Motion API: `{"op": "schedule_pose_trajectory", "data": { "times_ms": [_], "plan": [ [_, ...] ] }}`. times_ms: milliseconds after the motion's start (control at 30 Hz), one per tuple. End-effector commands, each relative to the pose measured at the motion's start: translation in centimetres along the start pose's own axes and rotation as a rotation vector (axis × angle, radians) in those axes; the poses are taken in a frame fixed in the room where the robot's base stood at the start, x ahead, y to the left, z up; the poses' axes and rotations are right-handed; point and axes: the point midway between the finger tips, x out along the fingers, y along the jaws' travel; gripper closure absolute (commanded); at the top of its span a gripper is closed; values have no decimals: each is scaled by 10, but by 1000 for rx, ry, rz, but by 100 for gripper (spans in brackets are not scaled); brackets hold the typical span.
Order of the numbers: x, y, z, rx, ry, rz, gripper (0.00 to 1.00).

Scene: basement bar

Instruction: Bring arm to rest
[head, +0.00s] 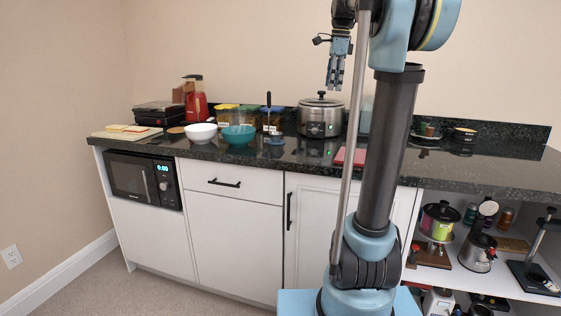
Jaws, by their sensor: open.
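My gripper (334,86) hangs in the air at the upper middle of the head view, fingers pointing down. It is empty and above the counter, in front of the wall and near the top of the slow cooker (320,115) in the picture. How far it is from the cooker in depth I cannot tell. My arm rises on the right of the gripper, and its upper part runs out of the top of the view. Nothing is seen touching the gripper.
The dark counter (460,172) holds a white bowl (201,132), a teal bowl (239,135), a red blender (195,100), food containers and a cutting board (125,132). A microwave (143,179) sits below. Open shelves at right hold pots. Floor at lower left is clear.

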Motion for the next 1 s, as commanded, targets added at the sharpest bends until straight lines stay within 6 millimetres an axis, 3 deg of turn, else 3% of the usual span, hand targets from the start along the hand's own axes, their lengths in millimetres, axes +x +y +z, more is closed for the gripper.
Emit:
{"op": "schedule_pose_trajectory", "data": {
  "times_ms": [467,767,1000],
  "plan": [
    [109,138,-10,-608,37,-27,48],
    [197,226,-19,-994,69,-35,48],
    [278,295,-28,-1304,98,-33,48]
  ]
}}
